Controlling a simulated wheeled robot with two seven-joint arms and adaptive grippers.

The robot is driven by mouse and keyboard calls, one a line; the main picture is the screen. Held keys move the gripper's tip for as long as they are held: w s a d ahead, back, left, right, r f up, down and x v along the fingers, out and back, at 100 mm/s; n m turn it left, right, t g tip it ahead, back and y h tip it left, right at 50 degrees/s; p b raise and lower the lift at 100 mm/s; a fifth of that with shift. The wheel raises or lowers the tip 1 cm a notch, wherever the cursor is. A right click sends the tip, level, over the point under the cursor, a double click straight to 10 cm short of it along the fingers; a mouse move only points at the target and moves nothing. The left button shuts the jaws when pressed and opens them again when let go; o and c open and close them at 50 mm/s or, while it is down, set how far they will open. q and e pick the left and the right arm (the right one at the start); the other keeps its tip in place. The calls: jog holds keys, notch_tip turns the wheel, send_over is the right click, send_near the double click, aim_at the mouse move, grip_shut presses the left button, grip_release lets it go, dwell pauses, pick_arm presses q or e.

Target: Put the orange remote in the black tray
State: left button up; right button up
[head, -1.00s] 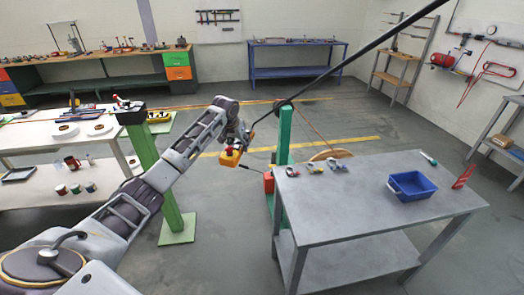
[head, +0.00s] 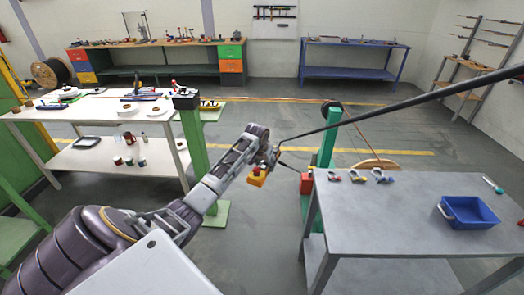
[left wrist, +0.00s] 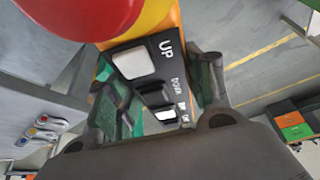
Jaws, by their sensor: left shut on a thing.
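The orange remote (head: 257,177) hangs in the air from my left gripper (head: 267,160), over the floor between the white table and the grey table. In the left wrist view the remote (left wrist: 153,62) shows a red knob, a yellow collar and a black face with white buttons marked UP and DOWN. The left gripper's fingers (left wrist: 155,95) are shut on its two sides. The black tray (head: 87,142) lies on the lower shelf of the white table at the left, well away from the gripper. It looks empty. My right gripper is not in view.
The white table's lower shelf (head: 75,160) also holds several small cans (head: 129,162) right of the tray. A green post (head: 195,150) stands beside that table. A grey table (head: 400,225) with a blue bin (head: 468,212) is at the right. Open floor lies between.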

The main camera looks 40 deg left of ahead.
pick_arm(q)
jog(key=s+d+f+m, duration=0.1)
jog(key=s+d+f, duration=0.3)
jog(key=d, duration=0.5)
jog(key=s+d+f+m, duration=0.1)
jog(key=s+d+f, duration=0.4)
jog(key=s+d, duration=0.4)
jog(key=s+d+f+h, duration=0.1)
jog(key=s+d+f, duration=0.3)
jog(key=s+d, duration=0.3)
jog(key=d, duration=0.3)
jog(key=shift+d+f+m, duration=0.2)
jog(key=shift+d+m, duration=0.2)
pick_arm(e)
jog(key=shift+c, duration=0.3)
